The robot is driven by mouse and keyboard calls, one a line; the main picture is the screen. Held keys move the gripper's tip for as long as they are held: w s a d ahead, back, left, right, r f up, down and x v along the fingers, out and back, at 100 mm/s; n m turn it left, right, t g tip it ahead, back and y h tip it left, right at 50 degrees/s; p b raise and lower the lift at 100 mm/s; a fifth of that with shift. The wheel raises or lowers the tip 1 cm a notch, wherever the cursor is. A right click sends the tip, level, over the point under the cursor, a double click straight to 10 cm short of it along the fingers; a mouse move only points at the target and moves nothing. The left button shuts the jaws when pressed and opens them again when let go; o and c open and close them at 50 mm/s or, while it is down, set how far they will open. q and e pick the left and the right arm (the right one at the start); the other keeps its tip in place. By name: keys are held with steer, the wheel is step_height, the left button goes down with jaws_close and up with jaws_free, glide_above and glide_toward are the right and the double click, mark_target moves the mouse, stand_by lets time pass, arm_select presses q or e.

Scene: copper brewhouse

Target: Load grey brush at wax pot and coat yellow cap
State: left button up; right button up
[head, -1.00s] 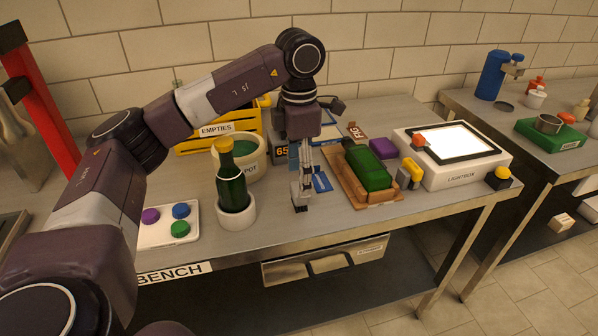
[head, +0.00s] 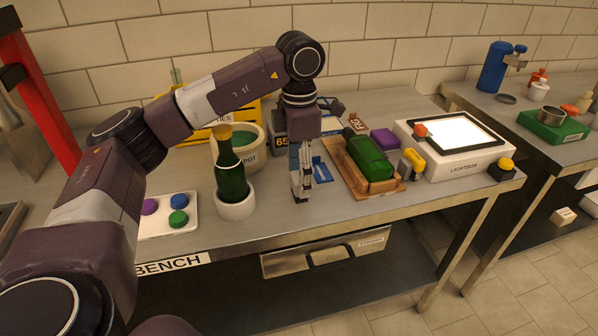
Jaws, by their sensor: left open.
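The yellow cap (head: 223,132) sits on top of an upright green bottle (head: 231,175), which stands in a white round holder (head: 235,208). The wax pot (head: 256,152) is a cream tub with green contents, just behind the bottle and partly hidden by it. My left gripper (head: 301,194) points down over the bench, open and empty, right of the bottle and left of a wooden cradle. I cannot clearly make out a grey brush. A small yellow and grey item (head: 412,164) lies beside the cradle, too small to identify.
A second green bottle (head: 369,156) lies in the wooden cradle (head: 345,170). A lit lightbox (head: 466,170) stands right of it. A white plate with coloured buttons (head: 158,224) is at left. A yellow crate (head: 192,139) is behind my arm. The bench's front strip is bare.

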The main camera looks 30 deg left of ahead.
arm_select(q)
steer(key=shift+f+b, duration=0.8)
steer(key=shift+f, duration=0.7)
arm_select(e)
steer(key=shift+d+f, duration=0.15)
steer(key=shift+f, duration=0.75)
arm_select(q)
steer(key=shift+f, duration=0.1)
steer(key=c, duration=1.2)
steer(key=shift+c, duration=0.7)
step_height(320, 180, up, 7)
steer(key=p, duration=0.5)
steer(key=shift+p, duration=0.3)
steer(key=shift+r+p, duration=0.45)
steer(key=shift+r, duration=0.15)
arm_select(e)
step_height(320, 180, up, 6)
steer(key=d, duration=0.1)
steer(key=shift+d+r, duration=0.15)
steer(key=shift+d, duration=0.05)
steer(key=shift+s, duration=0.1)
